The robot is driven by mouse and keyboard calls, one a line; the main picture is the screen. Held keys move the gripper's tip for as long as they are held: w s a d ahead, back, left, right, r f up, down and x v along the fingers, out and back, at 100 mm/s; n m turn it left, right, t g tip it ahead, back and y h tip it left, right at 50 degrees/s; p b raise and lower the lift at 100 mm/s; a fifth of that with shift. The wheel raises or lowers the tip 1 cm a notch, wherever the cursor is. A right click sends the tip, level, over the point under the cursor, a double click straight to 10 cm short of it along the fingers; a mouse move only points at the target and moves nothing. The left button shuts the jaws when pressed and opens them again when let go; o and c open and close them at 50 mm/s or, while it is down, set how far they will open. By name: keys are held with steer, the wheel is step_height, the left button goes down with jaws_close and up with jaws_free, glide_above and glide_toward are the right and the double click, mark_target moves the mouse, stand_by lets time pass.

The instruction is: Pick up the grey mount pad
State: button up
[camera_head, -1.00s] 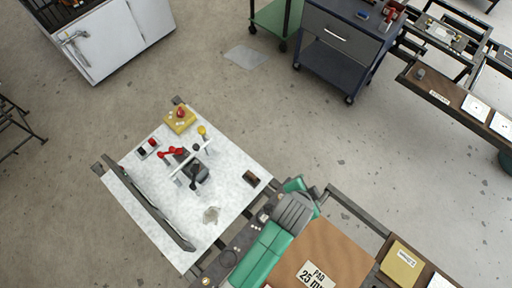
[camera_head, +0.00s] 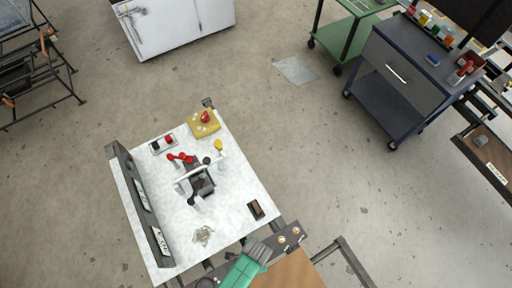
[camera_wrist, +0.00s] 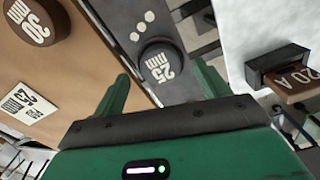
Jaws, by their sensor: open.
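In the wrist view a round dark grey pad (camera_wrist: 158,64) marked "25 mm" sits on a dark grey strip (camera_wrist: 128,14) with white dots. It lies ahead of my gripper (camera_wrist: 162,88), between the lines of its two green fingers. The fingers are apart, with nothing between their tips; I cannot see contact with the pad. In the head view my green gripper arm (camera_head: 240,272) is at the bottom edge, over the strip by the white table; the pad cannot be made out there.
A brown round pad (camera_wrist: 32,20) marked "30 mm" and a white label card (camera_wrist: 24,104) are on the brown board (camera_wrist: 85,60) to the left. A dark block marked "20 A" (camera_wrist: 292,80) is at right. The white table (camera_head: 240,180) holds a small fixture (camera_head: 198,182).

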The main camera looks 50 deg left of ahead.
step_height(320, 180, down, 2)
steer(key=shift+f, duration=0.1)
steer(key=shift+w, duration=0.1)
steer(key=c, duration=1.1)
steer(key=shift+r, duration=0.45)
steer(key=r, duration=0.1)
steer(key=r+p, duration=0.1)
steer(key=r, duration=0.1)
steer(key=shift+s, duration=0.35)
steer(key=s, duration=1)
steer(key=s+r, duration=0.1)
steer(key=s, duration=0.4)
steer(key=shift+s+a+r+p, duration=0.1)
steer(key=shift+s+p, duration=0.1)
steer(key=shift+p, duration=0.1)
